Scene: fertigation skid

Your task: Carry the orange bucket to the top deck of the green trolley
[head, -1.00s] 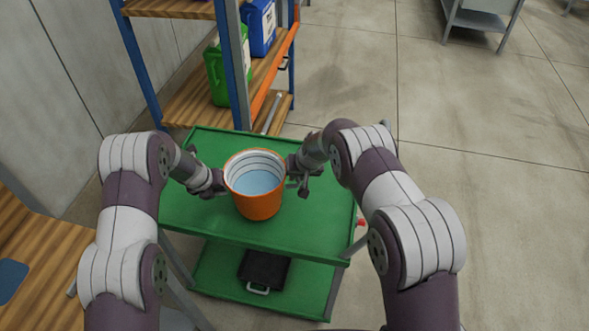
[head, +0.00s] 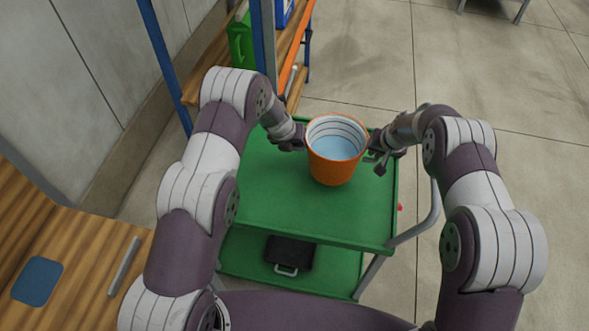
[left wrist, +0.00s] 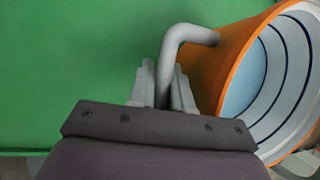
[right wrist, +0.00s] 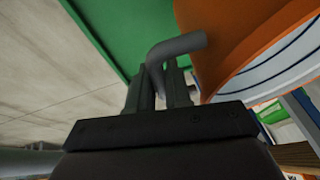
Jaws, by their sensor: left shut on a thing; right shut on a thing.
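The orange bucket (head: 336,172) is upright, with a pale ringed inside wall and a light blue surface within. It is over the rear right part of the top deck of the green trolley (head: 275,195); I cannot tell whether its base touches the deck. My left gripper (head: 299,139) is shut on a grey bent handle at the bucket's left side, and the handle (left wrist: 185,38) shows in the left wrist view. My right gripper (head: 378,153) is shut on the matching handle at the right side, seen in the right wrist view (right wrist: 178,46).
A black case (head: 289,252) lies on the trolley's lower deck. A shelf rack with a blue post (head: 168,65) and a green container (head: 241,42) stands behind left. A wooden bench (head: 85,250) is at the left. Open concrete floor lies to the right.

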